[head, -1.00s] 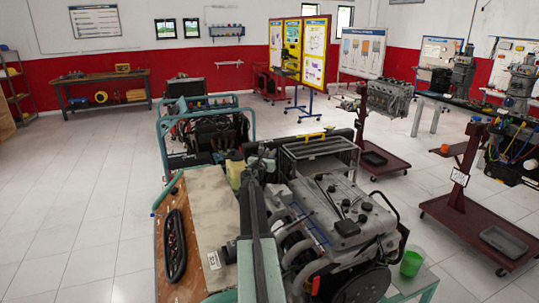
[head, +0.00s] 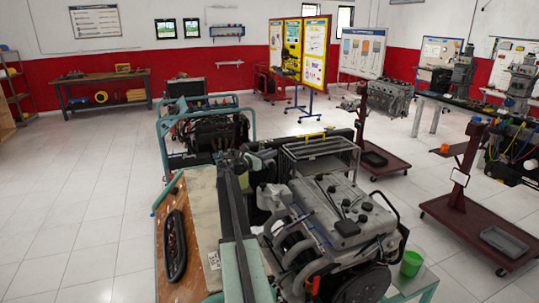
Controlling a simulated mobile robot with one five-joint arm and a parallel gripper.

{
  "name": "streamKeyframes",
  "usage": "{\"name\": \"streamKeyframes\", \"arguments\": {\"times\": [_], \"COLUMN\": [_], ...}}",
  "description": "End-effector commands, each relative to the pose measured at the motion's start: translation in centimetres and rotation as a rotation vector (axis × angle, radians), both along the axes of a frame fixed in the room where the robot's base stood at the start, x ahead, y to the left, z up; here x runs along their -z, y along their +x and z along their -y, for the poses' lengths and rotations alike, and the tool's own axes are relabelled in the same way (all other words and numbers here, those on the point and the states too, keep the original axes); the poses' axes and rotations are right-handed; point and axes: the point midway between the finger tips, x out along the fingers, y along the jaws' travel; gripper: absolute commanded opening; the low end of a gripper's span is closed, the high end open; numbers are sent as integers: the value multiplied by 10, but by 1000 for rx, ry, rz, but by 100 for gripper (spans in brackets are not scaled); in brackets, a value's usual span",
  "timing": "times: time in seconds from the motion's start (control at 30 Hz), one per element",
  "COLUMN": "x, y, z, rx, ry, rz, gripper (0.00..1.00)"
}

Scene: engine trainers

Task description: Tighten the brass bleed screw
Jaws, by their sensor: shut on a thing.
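The brass bleed screw cannot be made out in the head view. A grey engine (head: 345,215) with a ribbed top cover and pale curved manifold pipes stands at lower centre right. My dark arm rises from the bottom edge, left of the engine, and crosses in front of the wooden bench top. Its far end lies near the back left of the engine. My gripper's fingers cannot be picked out there, and what they hold does not show. The arm hides part of the engine's left side and what lies behind it.
A wooden bench top (head: 190,225) carries a black oval loop (head: 175,245) left of my arm. A green-framed engine trainer (head: 205,135) stands behind. A green cup (head: 411,263) stands right of the engine. Red engine stands (head: 460,205) are at the right. The left floor is clear.

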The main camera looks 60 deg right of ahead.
Motion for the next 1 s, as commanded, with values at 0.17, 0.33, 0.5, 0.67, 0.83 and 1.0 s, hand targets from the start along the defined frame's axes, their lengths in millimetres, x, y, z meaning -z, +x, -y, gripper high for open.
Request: {"name": "streamKeyframes", "arguments": {"times": [0.17,0.33,0.5,0.67,0.83,1.0], "x": [0,0,0,0,0,0], "y": [1,1,0,0,2,9], "z": [0,0,0,0,-10,-38], "rx": [-1,-1,-1,-1,-1,-3], "ry": [0,0,0,0,0,0], "rz": [0,0,0,0,0,0], "gripper": [0,26,39,39,39,39]}}
